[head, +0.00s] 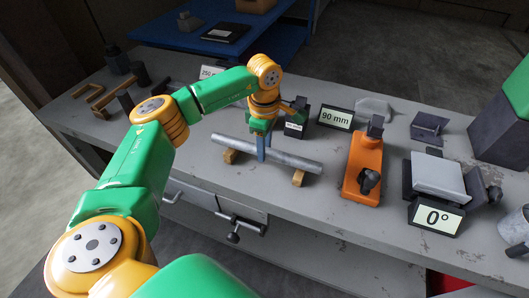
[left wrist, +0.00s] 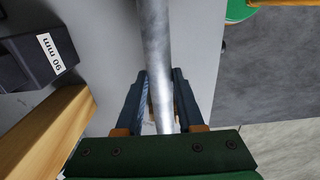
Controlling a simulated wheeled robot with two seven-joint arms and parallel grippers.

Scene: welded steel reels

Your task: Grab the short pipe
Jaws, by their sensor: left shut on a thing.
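The grey metal pipe (head: 290,160) lies across two small wooden blocks near the front edge of the bench. My left gripper (head: 262,150) points down over the pipe's middle, with its fingers on either side of it. In the left wrist view the pipe (left wrist: 155,45) runs between the two fingers of the left gripper (left wrist: 163,95), which is shut on it. The pipe still appears to rest on the blocks in the head view. My right gripper is not in view.
A "90 mm" sign (head: 335,118) stands behind the pipe. An orange tool (head: 362,165) and a plate with a "0°" sign (head: 437,217) stand to the right. A vise-like handle (head: 234,237) hangs at the front.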

